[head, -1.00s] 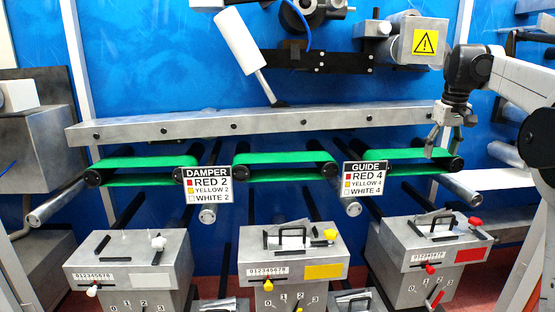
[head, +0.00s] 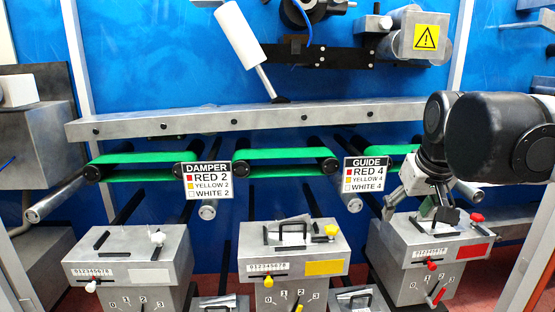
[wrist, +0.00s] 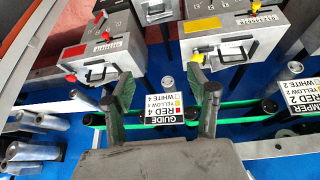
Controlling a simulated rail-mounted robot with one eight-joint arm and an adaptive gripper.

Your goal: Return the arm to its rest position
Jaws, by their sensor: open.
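My gripper (head: 438,212) is at the right in the head view, pointing down, with its fingertips over or in front of the top of the box with the red label. I cannot tell if it touches that box. The wrist view shows its two fingers (wrist: 166,95) spread apart with nothing between them. My arm comes in from the right and hides part of the right green belt. The grey box with the red label (head: 474,252) has a red knob on top and a red-tipped lever in front.
A box with a yellow label (head: 324,268) stands in the middle and a box with a white label (head: 150,280) at left. Signs DAMPER (head: 207,181) and GUIDE (head: 366,175) hang before the green belts (head: 285,154). A grey rail (head: 235,120) runs behind.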

